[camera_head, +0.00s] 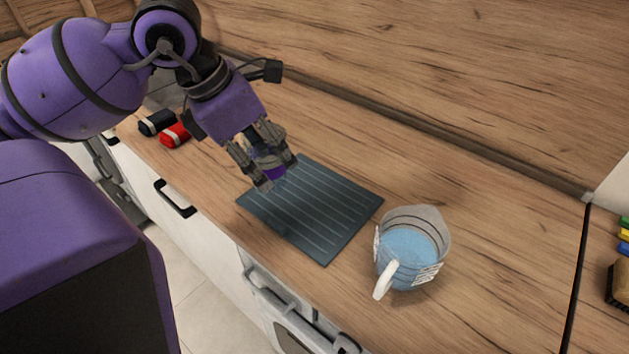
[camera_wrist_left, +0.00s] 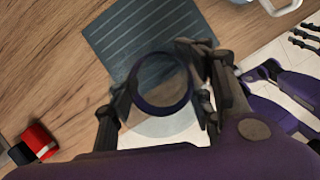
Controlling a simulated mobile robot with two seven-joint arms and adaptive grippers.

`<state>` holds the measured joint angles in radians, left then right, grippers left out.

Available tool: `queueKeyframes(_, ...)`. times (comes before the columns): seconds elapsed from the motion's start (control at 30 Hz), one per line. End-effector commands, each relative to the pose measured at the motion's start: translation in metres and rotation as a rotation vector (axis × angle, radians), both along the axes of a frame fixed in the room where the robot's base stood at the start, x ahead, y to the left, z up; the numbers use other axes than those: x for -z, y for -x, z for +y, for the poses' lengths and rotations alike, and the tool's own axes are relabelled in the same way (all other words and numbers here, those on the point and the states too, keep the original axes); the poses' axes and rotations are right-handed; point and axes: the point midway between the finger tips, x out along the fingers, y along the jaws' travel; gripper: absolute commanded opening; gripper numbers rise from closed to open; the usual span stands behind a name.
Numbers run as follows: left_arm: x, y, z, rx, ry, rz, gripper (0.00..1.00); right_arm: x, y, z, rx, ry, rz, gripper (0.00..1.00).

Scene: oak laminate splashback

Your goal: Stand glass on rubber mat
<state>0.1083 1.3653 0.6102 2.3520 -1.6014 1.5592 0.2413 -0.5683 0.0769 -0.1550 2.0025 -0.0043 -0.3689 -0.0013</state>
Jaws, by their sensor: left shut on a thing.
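My left gripper (camera_head: 277,174) is shut on a clear glass (camera_head: 268,166) with a dark bluish tint, held between its two fingers. In the left wrist view the round rim of the glass (camera_wrist_left: 160,107) shows between the fingers (camera_wrist_left: 160,98). The fingers hide much of the glass in the head view. The rubber mat (camera_head: 318,211) is dark grey-blue with pale ridges and lies flat on the wooden counter. The glass appears at the mat's far-left edge; whether it touches the mat or counter I cannot tell.
A measuring jug (camera_head: 409,246) with blue liquid stands just right of the mat, handle toward the front. A red item (camera_head: 175,135) and a black item (camera_head: 156,122) lie at the left. The wooden splashback (camera_head: 430,70) rises behind.

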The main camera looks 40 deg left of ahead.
Motion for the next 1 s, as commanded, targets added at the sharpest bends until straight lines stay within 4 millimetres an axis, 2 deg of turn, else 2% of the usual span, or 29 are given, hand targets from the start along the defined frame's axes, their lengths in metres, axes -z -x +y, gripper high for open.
queueKeyframes(0.03, 0.007, -0.014, -0.001, 0.001, -0.005, 0.001, 0.14, 0.005, 0.005, -0.001, 0.000, 0.001, 0.010, 0.40)
queueKeyframes(0.2, 0.024, -0.052, -0.008, 0.002, -0.003, -0.001, 0.14, 0.015, 0.012, -0.001, -0.002, 0.004, 0.027, 0.40)
queueKeyframes(0.4, 0.059, -0.083, -0.014, 0.002, 0.003, -0.001, 0.14, 0.020, 0.010, 0.000, -0.006, 0.005, 0.028, 0.40)
queueKeyframes(0.5, 0.071, -0.093, -0.016, 0.002, 0.003, -0.001, 0.14, 0.020, 0.004, 0.001, -0.009, 0.005, 0.020, 0.40)
queueKeyframes(0.77, 0.085, -0.105, -0.018, 0.002, 0.003, -0.001, 0.14, 0.018, 0.001, 0.001, -0.008, 0.003, 0.010, 0.40)
queueKeyframes(0.9, 0.106, -0.104, -0.018, 0.002, 0.002, 0.002, 0.14, 0.017, 0.002, 0.001, -0.007, 0.002, 0.011, 0.40)
queueKeyframes(1.0, 0.114, -0.104, -0.017, 0.003, 0.000, -0.001, 0.14, 0.017, 0.002, 0.001, -0.006, 0.003, 0.013, 0.40)
